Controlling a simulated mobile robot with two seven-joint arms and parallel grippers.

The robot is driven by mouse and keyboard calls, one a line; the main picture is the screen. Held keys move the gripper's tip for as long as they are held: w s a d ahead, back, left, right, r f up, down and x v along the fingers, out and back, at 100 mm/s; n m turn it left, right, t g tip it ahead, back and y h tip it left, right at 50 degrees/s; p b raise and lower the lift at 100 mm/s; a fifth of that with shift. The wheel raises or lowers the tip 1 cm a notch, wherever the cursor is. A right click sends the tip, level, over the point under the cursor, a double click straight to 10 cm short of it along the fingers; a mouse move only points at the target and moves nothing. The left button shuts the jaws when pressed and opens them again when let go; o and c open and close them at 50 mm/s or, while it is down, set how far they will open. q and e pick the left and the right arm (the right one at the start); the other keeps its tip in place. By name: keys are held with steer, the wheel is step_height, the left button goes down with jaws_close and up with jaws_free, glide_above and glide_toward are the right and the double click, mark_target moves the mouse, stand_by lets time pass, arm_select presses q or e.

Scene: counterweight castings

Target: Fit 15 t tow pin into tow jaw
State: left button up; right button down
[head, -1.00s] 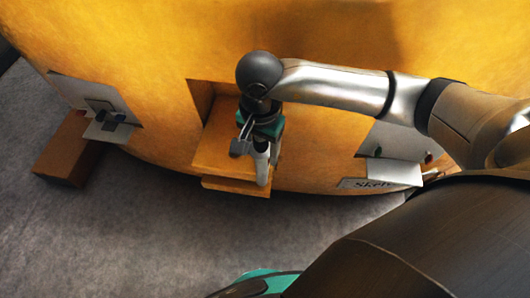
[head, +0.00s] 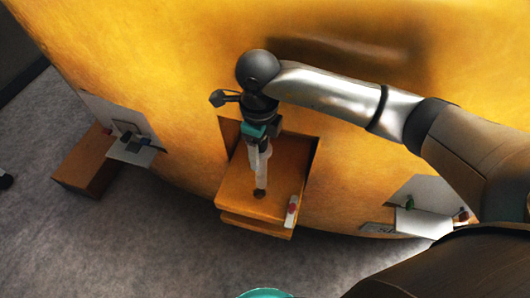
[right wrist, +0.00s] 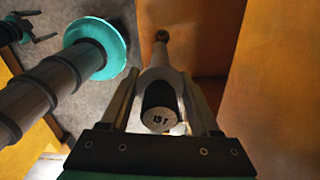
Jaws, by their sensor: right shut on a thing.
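The 15 t pin (right wrist: 158,119) has a dark end face marked "15T" and a paler shaft pointing away from the right wrist camera. My right gripper (head: 259,178) is shut on it, with a finger on each side. The tow jaw (head: 235,195) is an orange block with upper and lower plates in a square recess of the yellow casting. The gripper points down over its upper plate. A dark round spot (head: 260,193) shows at the fingertips. I cannot tell whether it is the hole or the pin's tip, or whether the pin has entered.
A small white and red piece (head: 292,211) lies on the jaw's right side. A grey plate with a dark fitting (head: 130,140) and a brown block (head: 85,165) are at left. A pale shelf (head: 424,222) is at right. The yellow casting (head: 180,60) stands close behind.

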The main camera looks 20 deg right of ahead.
steer(key=shift+w+a+r+m, duration=0.2)
steer(key=shift+w+r+m, duration=0.05)
steer(key=shift+w+m, duration=0.5)
arm_select(q)
steer(key=shift+w, duration=0.4)
arm_select(e)
steer(key=shift+s, duration=0.1)
arm_select(q)
steer(key=shift+d, duration=0.1)
